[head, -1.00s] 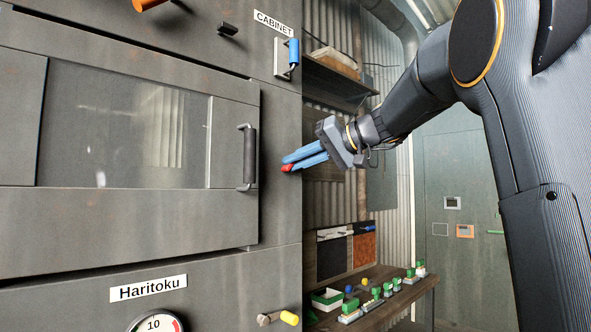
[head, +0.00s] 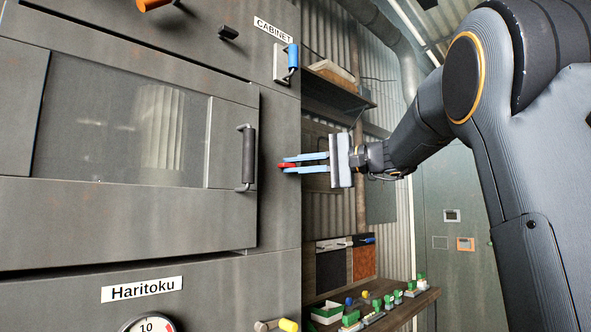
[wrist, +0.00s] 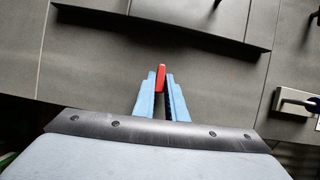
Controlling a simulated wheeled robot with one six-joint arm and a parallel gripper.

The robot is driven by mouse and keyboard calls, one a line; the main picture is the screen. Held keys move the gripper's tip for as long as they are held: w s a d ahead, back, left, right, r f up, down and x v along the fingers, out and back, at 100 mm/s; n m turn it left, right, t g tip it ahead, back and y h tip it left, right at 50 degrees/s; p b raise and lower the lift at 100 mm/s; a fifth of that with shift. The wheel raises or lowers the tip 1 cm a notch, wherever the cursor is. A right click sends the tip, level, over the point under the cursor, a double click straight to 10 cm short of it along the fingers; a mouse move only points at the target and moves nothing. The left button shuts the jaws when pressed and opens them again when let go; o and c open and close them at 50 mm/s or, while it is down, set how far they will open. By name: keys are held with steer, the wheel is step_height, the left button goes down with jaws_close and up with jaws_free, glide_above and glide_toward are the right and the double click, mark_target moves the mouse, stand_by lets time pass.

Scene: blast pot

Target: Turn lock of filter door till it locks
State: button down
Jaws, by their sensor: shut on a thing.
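The filter door (head: 130,222) is a grey panel with a window and a black bar handle (head: 248,157) on its right side in the head view. It looks shut, or nearly so. The small red lock (head: 288,165) sits on the cabinet frame just right of the door edge. My gripper (head: 290,164) reaches in from the right with its blue fingers closed on the lock, one above the other. In the wrist view the red lock (wrist: 161,78) stands between the fingertips (wrist: 160,86). The fingers hide part of the lock, and its exact angle is hard to tell.
A blue cabinet handle (head: 293,57) is above my gripper. An orange knob (head: 153,4) is at the top. A gauge (head: 148,325) and a yellow-tipped valve (head: 288,325) are below. A shelf bench (head: 400,311) with green items stands behind at right.

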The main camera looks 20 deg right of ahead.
steer(key=shift+m, duration=0.4)
steer(key=c, duration=1.8)
jaws_free()
steer(key=b+v, duration=0.2)
steer(key=v, duration=0.6)
steer(key=shift+f, duration=0.1)
